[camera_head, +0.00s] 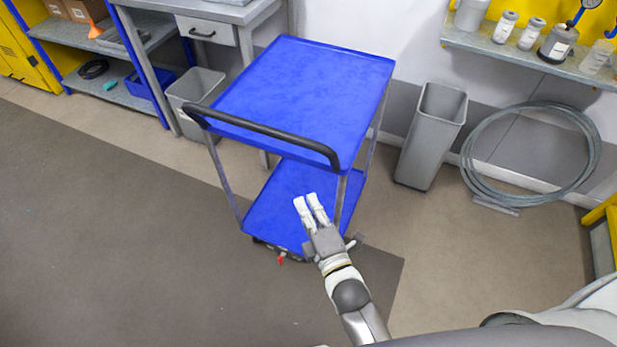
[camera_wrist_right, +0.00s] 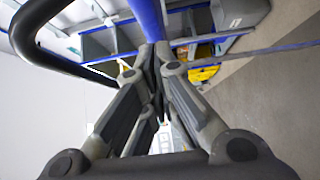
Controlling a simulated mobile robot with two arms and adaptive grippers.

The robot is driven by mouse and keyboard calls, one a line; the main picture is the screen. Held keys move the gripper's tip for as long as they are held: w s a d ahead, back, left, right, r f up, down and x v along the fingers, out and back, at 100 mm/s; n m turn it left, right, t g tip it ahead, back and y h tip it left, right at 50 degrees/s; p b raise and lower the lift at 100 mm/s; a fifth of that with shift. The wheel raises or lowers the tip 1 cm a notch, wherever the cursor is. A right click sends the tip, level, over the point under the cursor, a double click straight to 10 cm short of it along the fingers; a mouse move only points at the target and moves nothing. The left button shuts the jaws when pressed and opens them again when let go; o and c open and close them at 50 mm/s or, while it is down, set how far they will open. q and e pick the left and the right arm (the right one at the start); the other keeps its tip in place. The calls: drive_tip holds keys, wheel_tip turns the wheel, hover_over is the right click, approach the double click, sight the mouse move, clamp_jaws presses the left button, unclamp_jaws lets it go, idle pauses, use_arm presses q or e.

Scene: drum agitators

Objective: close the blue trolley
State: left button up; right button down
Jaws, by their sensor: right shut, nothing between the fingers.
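The blue trolley (camera_head: 305,85) stands on the floor in the middle of the head view. It has two blue shelves, thin grey legs and a black push handle (camera_head: 262,130) on its near side. The lower shelf (camera_head: 285,190) is empty. A small red part (camera_head: 281,258) shows low at its near edge, by the wheels. My right gripper (camera_head: 307,199) is shut and empty, and overlaps the lower shelf in the picture, below the handle. In the right wrist view the shut fingers (camera_wrist_right: 157,50) point toward a blue edge, with the black handle (camera_wrist_right: 35,22) at upper left. Contact cannot be told.
A grey bin (camera_head: 195,98) and a workbench (camera_head: 228,22) stand behind the trolley. A taller grey bin (camera_head: 431,135) and a coiled hose (camera_head: 530,150) are to the right by the wall. The floor at left is clear.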

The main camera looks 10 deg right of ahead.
sight(303, 159)
drive_tip(key=w+d, duration=0.1)
drive_tip(key=w, duration=0.6)
drive_tip(key=shift+w+d+p, duration=0.2)
drive_tip(key=shift+d+p, duration=0.15)
drive_tip(key=shift+p, duration=0.05)
